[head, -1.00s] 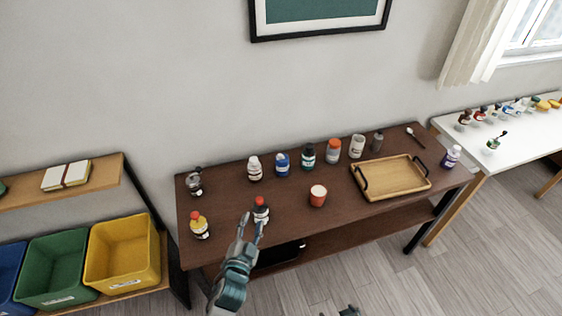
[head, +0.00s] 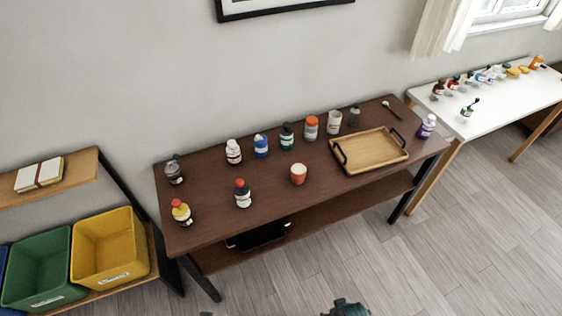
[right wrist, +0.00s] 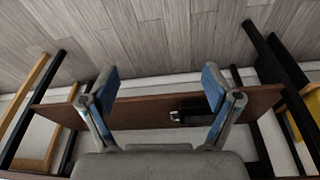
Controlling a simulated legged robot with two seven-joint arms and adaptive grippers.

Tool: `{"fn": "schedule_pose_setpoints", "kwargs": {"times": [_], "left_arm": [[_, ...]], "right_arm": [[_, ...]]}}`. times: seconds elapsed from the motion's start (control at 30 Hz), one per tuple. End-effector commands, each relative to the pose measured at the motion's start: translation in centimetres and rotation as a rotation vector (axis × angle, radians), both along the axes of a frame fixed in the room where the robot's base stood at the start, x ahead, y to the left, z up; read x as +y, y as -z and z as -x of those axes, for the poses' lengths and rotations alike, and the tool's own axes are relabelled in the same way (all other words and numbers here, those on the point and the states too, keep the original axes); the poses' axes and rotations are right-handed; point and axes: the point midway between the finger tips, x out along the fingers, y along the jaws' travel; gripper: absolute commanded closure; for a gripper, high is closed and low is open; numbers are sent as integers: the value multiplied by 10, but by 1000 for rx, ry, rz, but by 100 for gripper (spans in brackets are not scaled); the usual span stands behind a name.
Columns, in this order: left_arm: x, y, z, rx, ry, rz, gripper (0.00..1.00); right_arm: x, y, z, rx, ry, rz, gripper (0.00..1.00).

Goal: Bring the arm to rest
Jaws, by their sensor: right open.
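My right gripper (right wrist: 161,82) is open in the right wrist view, its two blue-padded fingers spread wide with nothing between them. Behind the fingers shows the edge of the brown table (right wrist: 150,112), apart from them as far as I can tell. In the head view only a small teal piece of my own arm shows at the bottom edge. No gripper fingers are visible there, and my left gripper is out of view.
A white table (head: 500,107) stands right. A yellow bin (head: 108,250) and a green bin (head: 38,270) stand left. The floor (head: 450,240) in front is clear.

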Motion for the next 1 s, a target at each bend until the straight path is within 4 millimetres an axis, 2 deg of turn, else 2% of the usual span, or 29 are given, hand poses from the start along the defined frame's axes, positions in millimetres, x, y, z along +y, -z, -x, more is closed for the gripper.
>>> {"fn": "schedule_pose_setpoints", "kwargs": {"times": [0.03, 0.17, 0.23, 0.3, 0.4, 0.5, 0.67, 1.0], "left_arm": [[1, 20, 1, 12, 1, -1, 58], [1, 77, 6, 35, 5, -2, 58], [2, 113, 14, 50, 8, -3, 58], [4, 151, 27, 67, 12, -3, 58], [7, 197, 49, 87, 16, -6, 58], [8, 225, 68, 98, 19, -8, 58], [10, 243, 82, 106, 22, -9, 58], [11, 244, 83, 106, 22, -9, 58]], "right_arm": [[1, 19, 0, 12, -1, 1, 12], [3, 76, 6, 35, -5, 3, 12], [3, 112, 15, 51, -8, 5, 12], [2, 149, 27, 67, -12, 8, 12], [-2, 195, 49, 87, -16, 9, 12], [-5, 224, 68, 99, -19, 9, 12], [-7, 243, 83, 107, -22, 9, 12], [-7, 244, 84, 107, -21, 10, 12]]}}
